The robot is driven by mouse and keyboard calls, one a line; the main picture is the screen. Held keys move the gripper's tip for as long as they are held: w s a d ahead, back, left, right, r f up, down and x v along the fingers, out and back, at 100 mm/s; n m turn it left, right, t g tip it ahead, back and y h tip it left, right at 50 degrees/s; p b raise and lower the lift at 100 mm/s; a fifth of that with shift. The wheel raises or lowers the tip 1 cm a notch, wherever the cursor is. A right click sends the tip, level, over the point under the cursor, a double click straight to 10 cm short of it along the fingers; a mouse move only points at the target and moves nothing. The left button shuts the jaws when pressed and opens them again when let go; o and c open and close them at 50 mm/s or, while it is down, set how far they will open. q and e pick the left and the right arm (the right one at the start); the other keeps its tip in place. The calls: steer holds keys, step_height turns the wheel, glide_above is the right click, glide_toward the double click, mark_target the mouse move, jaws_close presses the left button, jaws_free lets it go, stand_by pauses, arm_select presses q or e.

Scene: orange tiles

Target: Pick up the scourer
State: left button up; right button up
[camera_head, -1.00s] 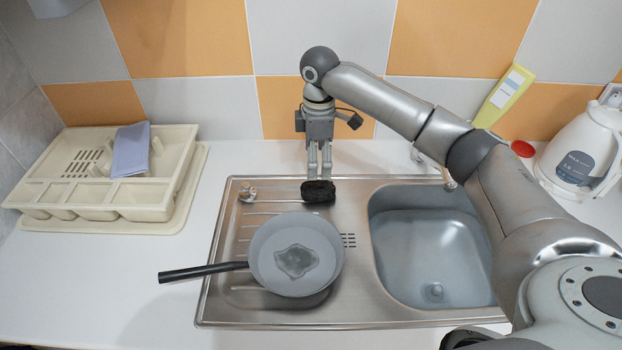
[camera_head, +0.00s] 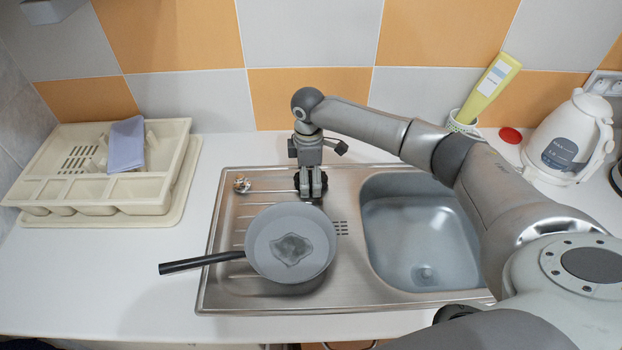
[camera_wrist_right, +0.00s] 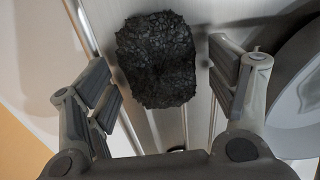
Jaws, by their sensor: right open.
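The scourer is a black, rough-textured pad (camera_wrist_right: 157,60) lying on the metal drainboard. In the right wrist view it sits between and ahead of my open fingers, with gaps on both sides. In the head view only dark edges of the scourer (camera_head: 324,183) show behind my right gripper (camera_head: 311,194). My right gripper points down over it, open and empty; its fingers also show in the right wrist view (camera_wrist_right: 165,105). My left gripper is not in view.
A pan (camera_head: 291,243) with a dark handle sits close in front of the scourer. The sink basin (camera_head: 415,240) is to the right. A cutlery tray (camera_head: 125,190), a kettle (camera_head: 568,140) and a yellow bottle (camera_head: 490,88) stand farther off.

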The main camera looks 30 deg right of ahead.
steer(key=c, duration=0.8)
steer(key=shift+r, duration=0.1)
steer(key=shift+r, duration=0.5)
steer(key=s+a+r+b, duration=0.1)
steer(key=s+a+r, duration=0.2)
steer(key=r, duration=0.1)
steer(key=s+a+r+b, duration=0.1)
steer(key=s+a+r, duration=0.2)
steer(key=s+r, duration=0.1)
steer(key=s+a+r+b, duration=0.1)
steer(key=s+a+r, duration=0.2)
steer(key=r, duration=0.1)
steer(key=shift+s+a+b, duration=0.1)
steer(key=shift+s+b, duration=0.2)
steer(key=shift+s, duration=0.05)
